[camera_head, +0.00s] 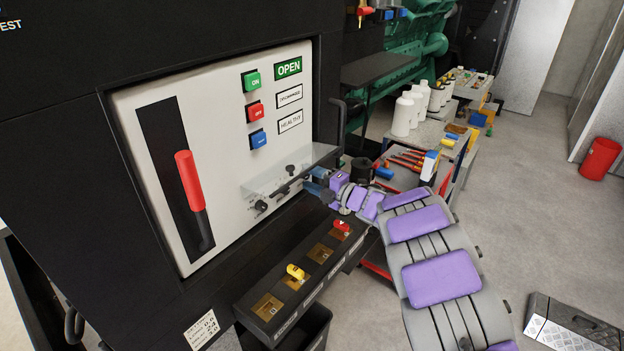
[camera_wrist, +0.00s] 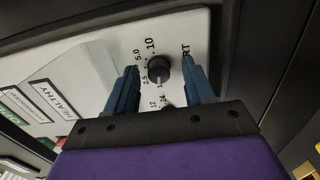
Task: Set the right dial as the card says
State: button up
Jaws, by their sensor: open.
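The dial (camera_wrist: 159,68) is a round black knob on the white panel, seen in the wrist view between the two blue fingers of my gripper (camera_wrist: 160,88). The fingers are open, one on each side of it; I cannot tell whether they touch it. Printed numbers such as 10 and 5.0 ring the dial, and a pale mark shows on its lower side. In the head view my gripper (camera_head: 318,184) is at the panel's lower right, hiding the dial there. A white card (camera_head: 201,330) is on the cabinet at the bottom left; its small text is hard to read.
A red-handled lever (camera_head: 188,180) and green, red and blue buttons stand on the panel (camera_head: 160,105). A clear guard (camera_head: 275,180) surrounds the lower knobs. A cluttered bench stands right; floor beyond is open.

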jog(key=shift+f, duration=0.1)
grip_shut()
dwell(0.4)
jog(key=shift+p, duration=0.3)
jog(key=m+p, duration=0.4)
jog(key=shift+s+m+p, duration=0.1)
jog(key=shift+m+p, duration=0.2)
jog(key=shift+m, duration=0.1)
jog(key=m+p, duration=0.3)
jog(key=shift+m, duration=0.3)
jog(key=m+p, duration=0.5)
jog(key=shift+f+m+p, duration=0.15)
jog(key=shift+m+p, duration=0.75)
jog(key=shift+m, duration=0.3)
